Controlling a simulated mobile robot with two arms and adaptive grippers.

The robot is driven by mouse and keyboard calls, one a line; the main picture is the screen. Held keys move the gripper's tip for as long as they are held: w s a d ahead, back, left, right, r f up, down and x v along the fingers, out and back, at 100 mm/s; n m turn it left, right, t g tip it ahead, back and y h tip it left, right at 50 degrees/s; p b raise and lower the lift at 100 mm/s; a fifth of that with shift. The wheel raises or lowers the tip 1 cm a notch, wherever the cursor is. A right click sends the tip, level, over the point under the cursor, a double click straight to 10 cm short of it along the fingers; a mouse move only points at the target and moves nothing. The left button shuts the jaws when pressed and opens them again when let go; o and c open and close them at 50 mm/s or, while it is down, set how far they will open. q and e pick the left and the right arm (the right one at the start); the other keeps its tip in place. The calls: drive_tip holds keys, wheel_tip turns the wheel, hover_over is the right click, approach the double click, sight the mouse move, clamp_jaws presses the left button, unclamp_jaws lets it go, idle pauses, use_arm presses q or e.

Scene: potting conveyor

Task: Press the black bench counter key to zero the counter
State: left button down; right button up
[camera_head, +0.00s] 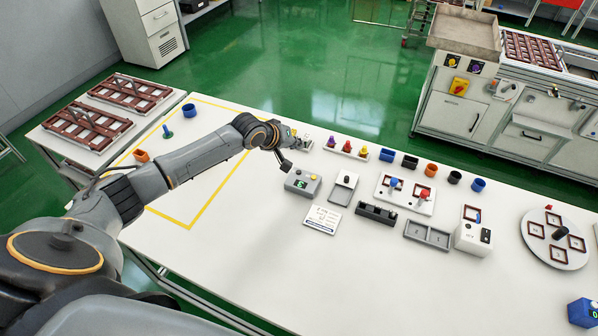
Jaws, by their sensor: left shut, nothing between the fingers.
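A small grey box with a lit green display (301,184) sits on the white bench and looks like the bench counter. A pale yellowish spot is on its top right. My left arm reaches in from the left. My left gripper (287,166) is shut and empty, with its dark tips just above and behind the counter box in the picture. Contact is not visible. My right gripper is out of view.
A printed card (322,220) lies in front of the counter. A black block (376,213), a grey tray (427,236) and a board with blue and red knobs (405,195) stand to the right. Coloured cups line the back edge. The front bench is clear.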

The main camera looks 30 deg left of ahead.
use_arm(q)
drive_tip(key=f+b, duration=0.1)
drive_tip(key=b, duration=0.6)
hover_over(297, 175)
wheel_tip(297, 175, down, 6)
drive_tip(key=shift+a+r, duration=0.1)
drive_tip(key=shift+r, duration=0.1)
drive_tip(key=shift+f+b, duration=0.4)
drive_tip(key=shift+f, duration=0.65)
drive_tip(key=shift+f, duration=0.1)
drive_tip(key=shift+f, duration=0.3)
drive_tip(key=shift+f, duration=0.45)
idle(0.7)
drive_tip(key=shift+r+p, duration=0.85)
drive_tip(key=shift+p, duration=0.05)
